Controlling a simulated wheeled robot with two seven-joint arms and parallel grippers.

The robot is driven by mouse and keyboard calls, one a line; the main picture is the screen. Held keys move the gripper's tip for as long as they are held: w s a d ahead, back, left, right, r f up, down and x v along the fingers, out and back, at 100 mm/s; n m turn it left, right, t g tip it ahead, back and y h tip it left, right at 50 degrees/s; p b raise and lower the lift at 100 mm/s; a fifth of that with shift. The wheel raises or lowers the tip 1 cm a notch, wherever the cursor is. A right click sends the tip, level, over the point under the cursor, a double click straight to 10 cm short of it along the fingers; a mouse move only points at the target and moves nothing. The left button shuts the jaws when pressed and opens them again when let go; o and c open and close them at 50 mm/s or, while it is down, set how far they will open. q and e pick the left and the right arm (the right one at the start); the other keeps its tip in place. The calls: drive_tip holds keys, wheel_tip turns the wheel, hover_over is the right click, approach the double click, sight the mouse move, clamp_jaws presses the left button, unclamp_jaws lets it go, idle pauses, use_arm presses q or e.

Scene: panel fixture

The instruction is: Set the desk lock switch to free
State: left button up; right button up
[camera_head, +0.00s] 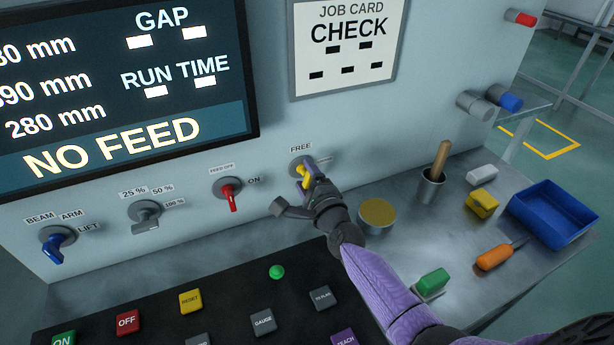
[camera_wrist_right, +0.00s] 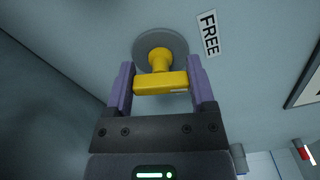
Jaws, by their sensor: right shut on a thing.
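The desk lock switch is a yellow handle (camera_head: 303,172) on a round grey plate, on the upright panel right of the red switch. A FREE label (camera_head: 300,148) sits just above it; a second label to its right is too small and partly covered to read. My right gripper (camera_head: 306,183) is at the switch and hides part of it. In the right wrist view, the yellow handle (camera_wrist_right: 160,83) lies between the two purple fingers of the right gripper (camera_wrist_right: 162,87), which is shut on it. The FREE label (camera_wrist_right: 209,33) is up and right of the plate there. My left gripper is not in view.
Left of it are a red switch (camera_head: 230,192), a grey switch (camera_head: 146,215) and a blue switch (camera_head: 54,245). The button console (camera_head: 225,300) lies below. On the right shelf are a round tin (camera_head: 378,213), a cup (camera_head: 431,187), an orange-handled tool (camera_head: 493,257) and a blue tray (camera_head: 556,207).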

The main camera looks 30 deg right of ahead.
drive_tip(key=shift+f+n, duration=0.1)
drive_tip(key=shift+n, duration=1.8)
drive_tip(key=o, duration=1.2)
drive_tip(key=shift+s+p, duration=0.35)
drive_tip(key=s, duration=0.2)
drive_tip(key=s+p, duration=0.1)
drive_tip(key=s, duration=0.2)
drive_tip(key=s+p, duration=0.1)
drive_tip(key=s, duration=0.2)
drive_tip(key=shift+s+a, duration=0.2)
drive_tip(key=shift+a, duration=0.1)
drive_tip(key=shift+s, duration=0.45)
